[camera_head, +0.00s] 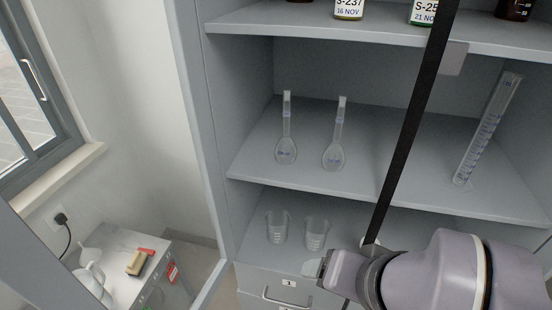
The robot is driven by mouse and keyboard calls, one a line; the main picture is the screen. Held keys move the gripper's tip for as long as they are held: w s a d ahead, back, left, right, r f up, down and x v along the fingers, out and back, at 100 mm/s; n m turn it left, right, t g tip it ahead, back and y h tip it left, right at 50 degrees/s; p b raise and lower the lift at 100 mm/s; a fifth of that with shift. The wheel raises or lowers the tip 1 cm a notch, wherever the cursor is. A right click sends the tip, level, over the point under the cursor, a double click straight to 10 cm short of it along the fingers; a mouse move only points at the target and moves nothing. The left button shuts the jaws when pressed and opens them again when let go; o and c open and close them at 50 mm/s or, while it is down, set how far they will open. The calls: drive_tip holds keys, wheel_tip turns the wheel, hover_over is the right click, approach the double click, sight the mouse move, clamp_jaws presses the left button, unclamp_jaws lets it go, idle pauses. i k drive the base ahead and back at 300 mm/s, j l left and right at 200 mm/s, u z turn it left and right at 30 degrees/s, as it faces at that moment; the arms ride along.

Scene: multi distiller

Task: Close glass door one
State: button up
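A cabinet with open shelves (300,185) fills the middle and right. At its left side a grey framed door (207,285) stands swung out from the cabinet, seen partly. A long dark strip (412,110) runs diagonally in front of the shelves down to my arm; I cannot tell for certain whether it is the edge of another door. My gripper (318,268) is at lower centre, pointing left, in front of the cabinet's lower part and to the right of the grey frame. Its fingers are small and seen from the side, so their opening is unclear.
Two flasks (286,150) and a measuring cylinder (483,130) stand on the middle shelf. Two beakers (277,227) stand below, above a drawer handle (287,297). Labelled bottles (349,8) stand on top. A low table (135,285) and a window (35,90) are at left.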

sight(113, 198)
drive_tip(key=k+j+z, duration=0.1)
drive_tip(key=j, duration=0.3)
drive_tip(key=j+z, duration=0.1)
drive_tip(key=j, duration=0.25)
drive_tip(key=k+j, duration=0.2)
drive_tip(key=j, duration=0.15)
drive_tip(key=k+j+z, duration=0.15)
drive_tip(key=j, duration=0.25)
drive_tip(key=j+z, duration=0.1)
drive_tip(key=j, duration=0.25)
drive_tip(key=k+j+z, duration=0.1)
drive_tip(key=j, duration=0.25)
drive_tip(key=k, duration=0.1)
